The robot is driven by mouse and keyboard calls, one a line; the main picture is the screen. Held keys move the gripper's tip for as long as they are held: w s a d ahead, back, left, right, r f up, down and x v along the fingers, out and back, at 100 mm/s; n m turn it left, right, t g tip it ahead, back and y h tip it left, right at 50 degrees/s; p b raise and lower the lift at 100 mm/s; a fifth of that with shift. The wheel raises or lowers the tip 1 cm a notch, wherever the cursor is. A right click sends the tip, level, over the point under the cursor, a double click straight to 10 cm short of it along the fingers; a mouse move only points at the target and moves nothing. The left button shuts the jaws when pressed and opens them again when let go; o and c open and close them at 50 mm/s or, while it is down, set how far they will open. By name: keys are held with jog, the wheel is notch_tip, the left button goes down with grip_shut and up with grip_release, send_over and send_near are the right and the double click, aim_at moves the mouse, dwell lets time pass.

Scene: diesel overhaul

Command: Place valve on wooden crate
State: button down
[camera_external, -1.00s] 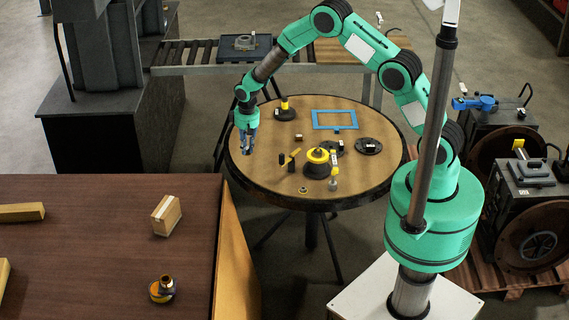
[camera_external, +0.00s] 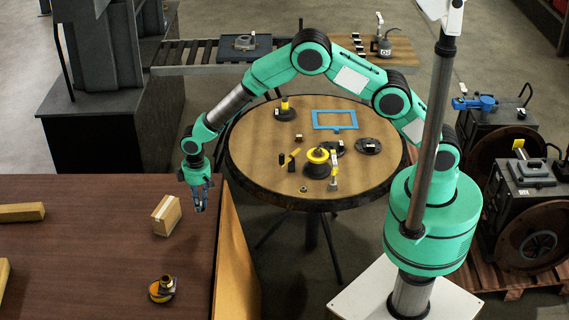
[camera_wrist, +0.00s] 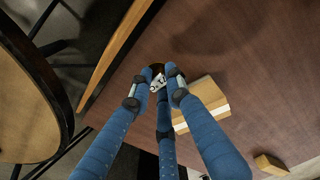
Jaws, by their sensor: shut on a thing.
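My gripper (camera_external: 200,207) is above the right part of the brown table, just right of the small tan box that looks like the wooden crate (camera_external: 166,215). In the wrist view the fingertips (camera_wrist: 157,80) are shut on a small dark piece with a white-and-black label, which I take for the valve (camera_wrist: 157,84). The fingers hide much of it, and it cannot be made out in the external view. The crate also shows in the wrist view (camera_wrist: 208,97), right of the fingertips, with a pale stripe across its top. The crate's top is bare.
A yellow-and-black part (camera_external: 162,290) stands near the front of the brown table (camera_external: 90,240). Wooden beams (camera_external: 20,212) lie at its left. The round table (camera_external: 250,165) to the right holds several parts and a blue frame (camera_external: 334,120). The table middle is clear.

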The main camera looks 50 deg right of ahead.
jog(key=s+a+n, duration=0.2)
jog(key=s+a, duration=0.5)
jog(key=a, duration=0.2)
jog(key=f, duration=0.6)
jog(key=shift+w+d+f, duration=0.25)
jog(key=shift+f, duration=0.05)
jog(key=b, duration=0.3)
send_over(156, 252)
jog(key=shift+s+d+f, duration=0.15)
jog(key=shift+f, duration=0.3)
jog(key=shift+s+d+f, duration=0.1)
jog(key=shift+d+f, duration=0.05)
jog(key=shift+f, duration=0.25)
jog(key=shift+w+a+r, duration=0.1)
jog(key=shift+w+a, duration=0.2)
jog(key=shift+a, duration=0.05)
jog(key=shift+f+b, duration=0.5)
jog(key=shift+f, duration=1.3)
